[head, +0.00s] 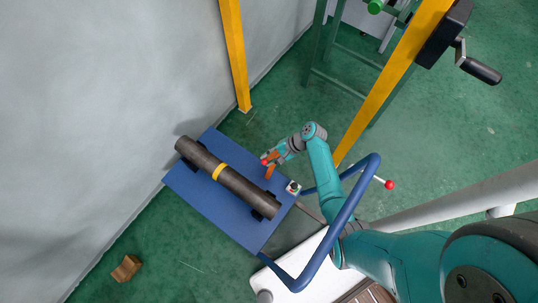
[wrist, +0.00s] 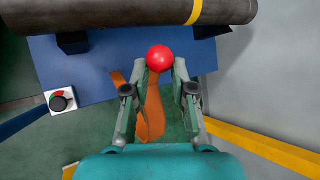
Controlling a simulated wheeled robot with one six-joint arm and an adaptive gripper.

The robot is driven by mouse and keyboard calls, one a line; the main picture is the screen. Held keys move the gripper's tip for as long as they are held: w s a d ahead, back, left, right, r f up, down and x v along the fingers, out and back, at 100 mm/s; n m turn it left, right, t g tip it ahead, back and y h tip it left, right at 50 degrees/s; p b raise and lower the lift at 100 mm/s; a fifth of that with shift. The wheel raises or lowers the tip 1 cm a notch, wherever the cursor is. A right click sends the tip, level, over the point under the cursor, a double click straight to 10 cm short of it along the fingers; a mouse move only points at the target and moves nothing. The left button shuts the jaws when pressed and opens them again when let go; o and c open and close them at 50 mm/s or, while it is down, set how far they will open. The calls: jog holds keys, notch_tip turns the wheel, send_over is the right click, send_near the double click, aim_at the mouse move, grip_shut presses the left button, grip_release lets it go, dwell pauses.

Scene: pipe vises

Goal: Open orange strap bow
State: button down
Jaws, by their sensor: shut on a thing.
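The orange strap bow (head: 270,171) stands at the right side of the blue table, near the pipe. It also shows in the wrist view (wrist: 152,118), running below and between my fingers. Its red ball knob (wrist: 160,59) sits between my fingertips. My gripper (head: 267,159) is shut on this red knob; it shows in the wrist view (wrist: 161,66) with a finger on each side. A dark pipe (head: 240,186) with a yellow band (head: 219,171) lies on the table. My gripper partly hides the bow, and its hinge is not clear.
The blue table (head: 189,188) carries black pipe supports. A small box with a black knob (head: 293,187) is at its right edge. A blue tube rail (head: 335,233) bends around nearby. Yellow posts (head: 235,55) stand behind. A wooden block (head: 126,268) lies on the green floor.

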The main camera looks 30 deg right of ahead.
jog(key=c, duration=1)
grip_release()
jog(key=shift+s+f, duration=0.35)
jog(key=shift+s, duration=0.1)
jog(key=shift+o, duration=0.2)
jog(key=shift+w+r, duration=0.1)
notch_tip(320, 180, up, 10)
jog(key=shift+c, duration=0.3)
